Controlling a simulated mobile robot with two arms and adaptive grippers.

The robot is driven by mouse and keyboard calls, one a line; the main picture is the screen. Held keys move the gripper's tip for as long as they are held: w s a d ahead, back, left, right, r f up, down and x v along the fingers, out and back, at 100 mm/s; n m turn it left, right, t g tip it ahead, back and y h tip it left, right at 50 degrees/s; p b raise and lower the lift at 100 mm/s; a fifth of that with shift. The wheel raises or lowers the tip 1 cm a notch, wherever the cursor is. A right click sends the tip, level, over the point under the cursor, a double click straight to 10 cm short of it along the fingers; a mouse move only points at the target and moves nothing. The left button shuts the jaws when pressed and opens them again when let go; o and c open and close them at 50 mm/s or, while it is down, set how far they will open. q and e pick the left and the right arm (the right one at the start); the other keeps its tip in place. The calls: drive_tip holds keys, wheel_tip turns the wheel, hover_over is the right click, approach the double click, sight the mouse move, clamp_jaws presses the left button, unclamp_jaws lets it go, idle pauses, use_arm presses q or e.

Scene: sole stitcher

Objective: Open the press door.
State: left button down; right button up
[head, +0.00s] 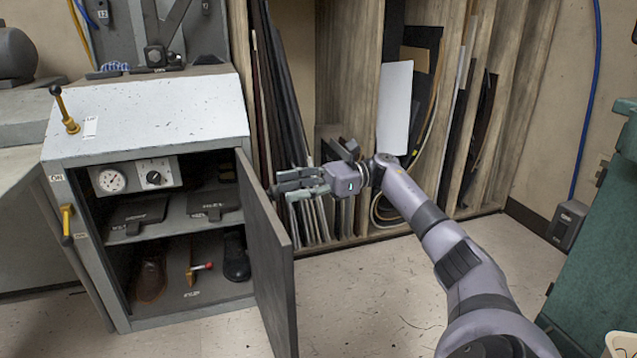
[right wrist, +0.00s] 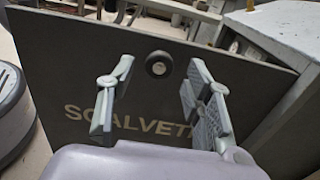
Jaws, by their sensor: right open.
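The press is a grey cabinet with a sloped white top (head: 150,110). Its dark door (head: 268,250) stands swung wide open on the right side of the opening, with its inner face showing in the head view. In the right wrist view the door's outer face (right wrist: 90,60) carries pale lettering and a round dark knob (right wrist: 158,65). My right gripper (head: 284,186) is beside the outer face, right of the door. Its fingers (right wrist: 160,72) are open, with the knob seen between them; whether they touch the door is unclear. My left gripper is not in view.
Inside the press are a gauge panel (head: 135,178), a shelf with dark plates, and shoes (head: 236,257) below. A wooden rack (head: 350,70) with sheets stands behind my right arm. A green machine (head: 600,240) is at the right. Floor between is clear.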

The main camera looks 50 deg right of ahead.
drive_tip(key=v, duration=0.9)
idle(0.4)
